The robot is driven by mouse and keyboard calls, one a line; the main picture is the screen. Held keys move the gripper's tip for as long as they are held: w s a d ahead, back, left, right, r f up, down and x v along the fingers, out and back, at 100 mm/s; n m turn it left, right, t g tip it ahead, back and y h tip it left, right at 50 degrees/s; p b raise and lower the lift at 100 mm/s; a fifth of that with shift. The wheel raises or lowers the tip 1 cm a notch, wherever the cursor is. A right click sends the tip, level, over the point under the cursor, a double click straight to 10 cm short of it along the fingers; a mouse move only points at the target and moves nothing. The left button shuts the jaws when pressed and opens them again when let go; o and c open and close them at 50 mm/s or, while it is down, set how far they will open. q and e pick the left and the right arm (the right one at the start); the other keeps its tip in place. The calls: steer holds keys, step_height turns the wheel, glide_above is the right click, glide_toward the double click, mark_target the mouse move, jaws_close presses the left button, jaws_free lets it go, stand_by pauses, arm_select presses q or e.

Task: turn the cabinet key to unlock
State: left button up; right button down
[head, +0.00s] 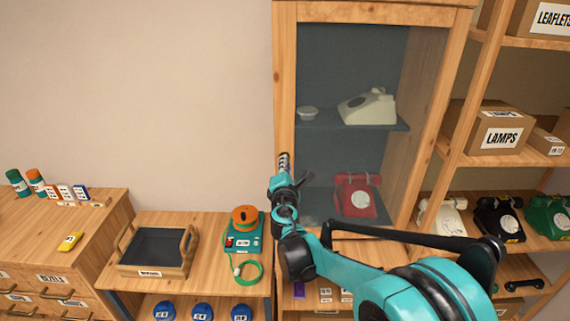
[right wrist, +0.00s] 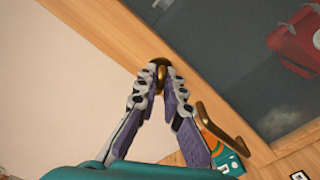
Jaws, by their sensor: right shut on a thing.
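The cabinet (head: 284,90) is a tall wooden case with a glass door, and the door looks closed. In the right wrist view a brass key (right wrist: 161,68) sits at the cabinet's wooden door frame (right wrist: 100,25). My right gripper (right wrist: 165,80) is shut on the key, its two purple-padded fingers on either side of it. In the head view my right gripper (head: 284,165) is at the left door frame, and the key is hidden there. A brass handle (right wrist: 222,128) is on the frame beside the fingers. My left gripper is not in view.
Inside the cabinet are a cream phone (head: 368,106) and a red phone (head: 356,196). A wooden tray (head: 152,271) and a teal device with an orange top (head: 244,232) stand on the lower counter at left. Shelves with boxes (head: 497,128) and phones are at right.

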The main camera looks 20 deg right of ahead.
steer(key=m, duration=0.5)
steer(key=shift+f+m, duration=0.1)
steer(key=shift+m, duration=0.3)
stand_by(0.4)
steer(key=c, duration=1.6)
jaws_free()
steer(key=shift+c, duration=0.2)
steer(key=v, duration=1.2)
